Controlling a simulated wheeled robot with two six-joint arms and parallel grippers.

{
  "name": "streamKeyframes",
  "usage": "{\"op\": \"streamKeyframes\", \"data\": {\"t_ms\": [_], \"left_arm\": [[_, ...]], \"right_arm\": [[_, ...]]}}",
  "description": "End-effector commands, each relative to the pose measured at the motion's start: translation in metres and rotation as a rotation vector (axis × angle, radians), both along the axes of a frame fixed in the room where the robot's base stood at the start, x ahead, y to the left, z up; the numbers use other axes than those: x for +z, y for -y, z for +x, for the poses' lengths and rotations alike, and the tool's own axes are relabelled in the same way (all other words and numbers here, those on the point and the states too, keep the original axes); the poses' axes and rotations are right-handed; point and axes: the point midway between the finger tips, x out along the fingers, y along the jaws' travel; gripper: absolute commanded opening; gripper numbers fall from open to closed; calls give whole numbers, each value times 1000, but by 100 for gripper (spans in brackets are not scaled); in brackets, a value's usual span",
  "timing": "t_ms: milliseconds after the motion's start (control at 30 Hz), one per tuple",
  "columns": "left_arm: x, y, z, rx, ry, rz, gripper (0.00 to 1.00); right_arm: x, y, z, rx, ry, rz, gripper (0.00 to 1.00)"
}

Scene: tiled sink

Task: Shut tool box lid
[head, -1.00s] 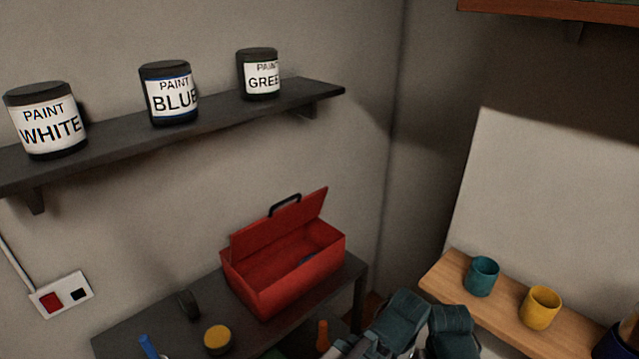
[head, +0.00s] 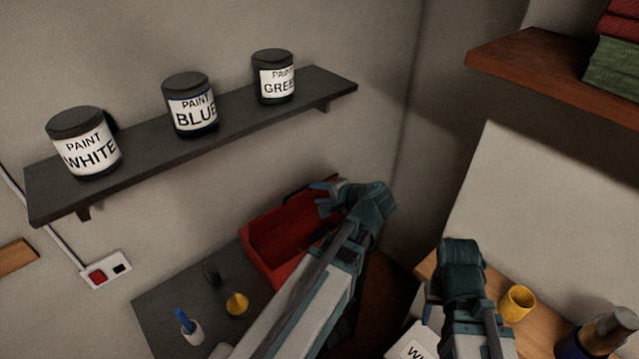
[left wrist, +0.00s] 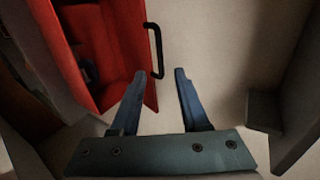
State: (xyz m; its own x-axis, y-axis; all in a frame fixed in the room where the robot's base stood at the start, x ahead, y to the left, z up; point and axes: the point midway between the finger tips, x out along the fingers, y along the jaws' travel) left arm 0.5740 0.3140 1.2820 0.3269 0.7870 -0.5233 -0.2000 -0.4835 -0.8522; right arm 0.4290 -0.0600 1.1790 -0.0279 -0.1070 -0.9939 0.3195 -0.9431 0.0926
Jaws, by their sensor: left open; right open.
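The red tool box (head: 275,262) stands on the dark bench against the wall, its lid raised. My left gripper (head: 318,197) is open at the lid's upper right part and hides much of the lid and the box's right side. In the left wrist view, the lid's black handle (left wrist: 154,50) lies just beyond the open left gripper (left wrist: 158,78), with the red lid (left wrist: 125,40) beside the left finger. Whether the finger touches the lid I cannot tell. My right gripper (head: 430,302) is open and empty, off to the right, away from the box.
The dark bench (head: 165,290) also carries a yellow-topped jar (head: 237,303) and a blue-handled tool (head: 183,320) in a white holder. A shelf with paint cans (head: 190,105) hangs above the box. A wooden ledge with a yellow mug (head: 516,303) is at right.

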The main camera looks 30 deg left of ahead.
Motion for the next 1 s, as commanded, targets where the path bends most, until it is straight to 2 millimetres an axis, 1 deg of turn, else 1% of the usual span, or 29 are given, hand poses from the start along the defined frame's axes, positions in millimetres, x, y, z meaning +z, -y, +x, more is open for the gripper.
{"op": "streamKeyframes", "data": {"t_ms": [167, 333, 1000], "left_arm": [[-2, -2, 1, 0, 0, 3, 45], [-10, -12, 5, 1, 0, 2, 45], [-50, -71, 30, 1, 0, 1, 45]], "right_arm": [[-2, 0, 0, 0, 0, 0, 50], [-11, 0, 0, -1, 0, 0, 50], [-50, 0, 1, -5, 2, 0, 50]]}}
